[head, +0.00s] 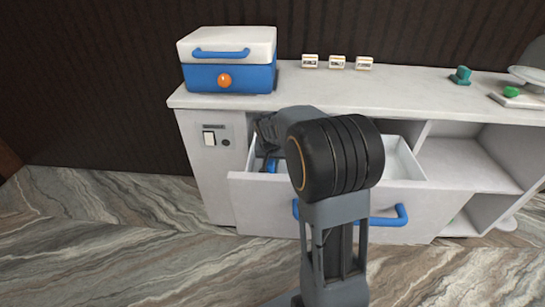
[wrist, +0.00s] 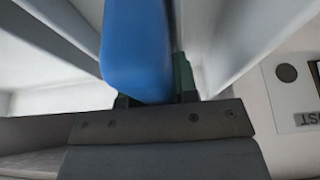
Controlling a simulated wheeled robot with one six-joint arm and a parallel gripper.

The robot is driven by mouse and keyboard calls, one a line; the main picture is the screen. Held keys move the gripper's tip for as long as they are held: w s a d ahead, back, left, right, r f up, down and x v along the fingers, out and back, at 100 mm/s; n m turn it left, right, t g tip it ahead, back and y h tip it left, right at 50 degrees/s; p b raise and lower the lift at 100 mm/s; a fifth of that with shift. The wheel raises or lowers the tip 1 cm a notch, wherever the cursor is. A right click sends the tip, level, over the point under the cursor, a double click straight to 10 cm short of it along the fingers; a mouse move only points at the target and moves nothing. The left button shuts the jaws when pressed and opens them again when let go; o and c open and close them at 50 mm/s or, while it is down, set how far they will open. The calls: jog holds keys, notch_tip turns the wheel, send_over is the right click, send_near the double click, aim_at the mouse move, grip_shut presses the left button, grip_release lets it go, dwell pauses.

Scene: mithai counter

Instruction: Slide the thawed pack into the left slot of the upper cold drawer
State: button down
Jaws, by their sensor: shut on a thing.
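The blue pack (wrist: 137,45) is held between the dark green fingertips of my gripper (wrist: 153,92), which is shut on it. A small blue part of the pack (head: 272,165) shows inside the open drawer in the head view. The drawer (head: 408,165) is pulled out, with white walls and a front with a blue handle (head: 388,218). My gripper is at the drawer's left part, mostly hidden behind my arm. In the wrist view, pale walls stand on both sides of the pack. Whether the pack touches the drawer's floor cannot be told.
A blue cool box with a white lid (head: 228,77) stands on the counter (head: 390,92) at the left. Several small labelled blocks (head: 337,62) stand at the back. A control panel with a switch (head: 210,138) is left of the drawer. Open shelves (head: 465,165) are at the right.

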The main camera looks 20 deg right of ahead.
jog(key=c, duration=0.8)
grip_release()
jog(key=p+v, duration=0.3)
jog(key=v, duration=1.1)
jog(key=shift+p, duration=0.4)
